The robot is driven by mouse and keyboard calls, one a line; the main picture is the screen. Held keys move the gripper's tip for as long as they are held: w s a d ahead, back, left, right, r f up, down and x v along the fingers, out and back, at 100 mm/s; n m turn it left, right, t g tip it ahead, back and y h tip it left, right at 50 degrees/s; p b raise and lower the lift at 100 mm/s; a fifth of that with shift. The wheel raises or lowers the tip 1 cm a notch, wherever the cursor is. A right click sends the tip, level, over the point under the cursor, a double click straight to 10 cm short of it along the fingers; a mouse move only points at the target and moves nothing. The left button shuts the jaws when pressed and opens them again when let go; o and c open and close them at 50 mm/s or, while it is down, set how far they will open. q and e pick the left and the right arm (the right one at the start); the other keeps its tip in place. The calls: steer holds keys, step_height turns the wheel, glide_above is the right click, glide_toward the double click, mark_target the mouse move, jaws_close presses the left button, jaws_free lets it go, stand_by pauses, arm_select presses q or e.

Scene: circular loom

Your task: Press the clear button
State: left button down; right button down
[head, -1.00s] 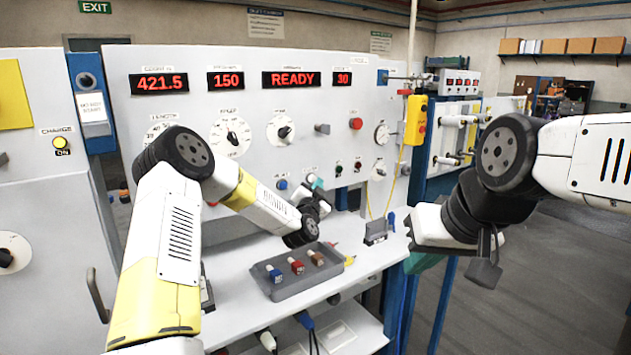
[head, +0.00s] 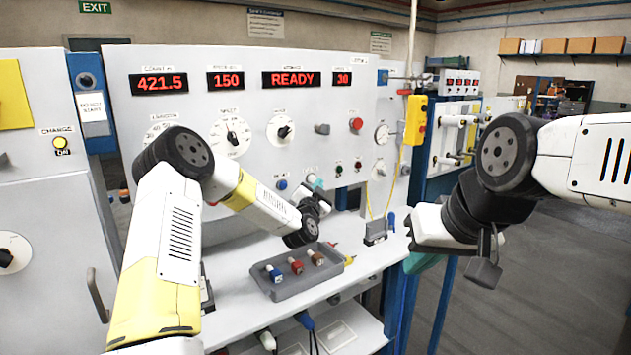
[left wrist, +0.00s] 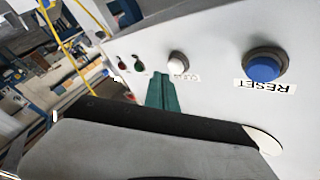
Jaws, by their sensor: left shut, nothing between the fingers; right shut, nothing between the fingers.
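The clear button is a small white round button (left wrist: 178,60) on the pale panel in the left wrist view, with a partly hidden label beside it. A larger blue reset button (left wrist: 263,67) is to its right; it also shows in the head view (head: 282,184). My left gripper (head: 318,184) is shut and empty, close in front of the panel. Its green fingertips (left wrist: 162,90) appear just below and left of the white button; I cannot tell whether they touch it. My right gripper (head: 485,268) is empty and shut, well away at the right.
A grey tray (head: 280,292) with several coloured plugs lies on the white bench under my left arm. A green and a red button sit further along the panel. A yellow pendant box (head: 416,120) hangs at the panel's right edge. The displays read 421.5, 150, READY and 30.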

stand_by(0.5)
arm_select(q)
steer(key=shift+w+a, duration=0.25)
steer(key=shift+w, duration=0.1)
steer(key=shift+w+a, duration=0.3)
steer(key=shift+w, duration=0.1)
stand_by(0.7)
steer(key=shift+s, duration=0.1)
steer(key=shift+s+d, duration=0.5)
steer(key=shift+s, duration=0.15)
steer(key=s+d, duration=0.1)
steer(key=s, duration=0.1)
steer(key=s+d, duration=0.2)
stand_by(0.6)
